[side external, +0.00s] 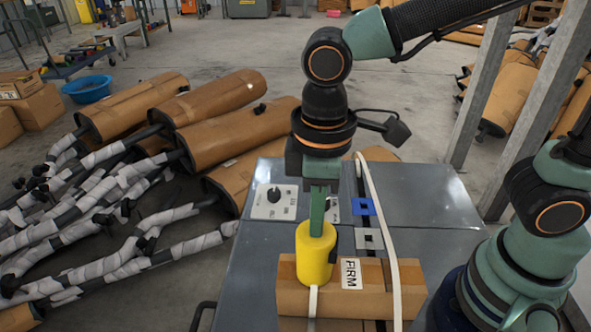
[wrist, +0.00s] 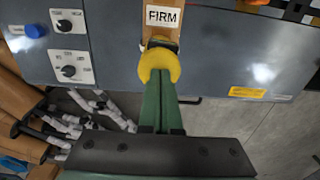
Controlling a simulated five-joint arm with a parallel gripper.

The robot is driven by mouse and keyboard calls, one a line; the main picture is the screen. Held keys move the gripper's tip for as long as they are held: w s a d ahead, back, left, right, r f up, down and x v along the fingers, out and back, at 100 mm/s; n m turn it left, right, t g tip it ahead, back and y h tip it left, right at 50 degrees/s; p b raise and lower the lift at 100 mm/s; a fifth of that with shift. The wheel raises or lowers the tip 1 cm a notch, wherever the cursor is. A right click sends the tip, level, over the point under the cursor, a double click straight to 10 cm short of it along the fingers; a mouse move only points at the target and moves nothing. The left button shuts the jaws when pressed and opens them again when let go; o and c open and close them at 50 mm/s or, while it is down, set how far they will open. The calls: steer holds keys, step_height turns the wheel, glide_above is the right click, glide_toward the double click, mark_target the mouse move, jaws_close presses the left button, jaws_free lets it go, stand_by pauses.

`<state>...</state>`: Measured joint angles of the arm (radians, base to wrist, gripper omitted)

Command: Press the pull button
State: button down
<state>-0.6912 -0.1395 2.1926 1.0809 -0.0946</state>
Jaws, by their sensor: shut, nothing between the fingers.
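A yellow cylinder (side external: 315,262) stands upright at the left part of a brown cardboard box (side external: 377,286) with a label reading FIRM (side external: 351,274). My gripper (side external: 318,233) has its two green fingers shut together and empty, pointing down at the cylinder's top. In the wrist view the fingertips (wrist: 160,76) overlap the rounded yellow top (wrist: 158,62) and hide part of it. I cannot tell whether they touch or press it. I can read no label saying PULL, so I cannot tell which thing is the pull button.
A grey metal table (side external: 430,200) holds a white plate with a black knob (side external: 274,195), and blue (side external: 364,206) and grey (side external: 369,239) square pieces. A pale strap (side external: 381,215) runs past my gripper to the box. Wrapped mufflers (side external: 215,100) and pipes lie on the floor at left.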

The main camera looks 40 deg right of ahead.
steer(key=shift+s+d+f, duration=0.15)
steer(key=shift+f, duration=0.1)
step_height(320, 180, up, 14)
steer(key=shift+r, duration=0.25)
stand_by(0.3)
steer(key=w+d+f+m+t, duration=0.1)
steer(key=w+d+f+m, duration=0.1)
steer(key=d, duration=0.3)
steer(key=w+d+f+m+t, duration=0.2)
steer(key=d+m, duration=0.1)
steer(key=d, duration=0.3)
steer(key=shift+w+f+y, duration=0.15)
steer(key=shift+w+y, duration=0.1)
steer(key=shift+y, duration=0.15)
steer(key=c, duration=1.3)
jaws_free()
steer(key=d+f+m+t, duration=0.2)
steer(key=d+f+m, duration=0.1)
steer(key=d, duration=0.5)
steer(key=shift+w+f+m+t+h, duration=0.2)
steer(key=shift+w+m+t+h, duration=0.1)
steer(key=shift+m+h, duration=0.1)
steer(key=o, duration=0.6)
steer(key=shift+d+f, duration=0.1)
steer(key=shift+d, duration=0.15)
steer(key=shift+c, duration=0.2)
steer(key=o, duration=0.7)
steer(key=shift+o, duration=0.2)
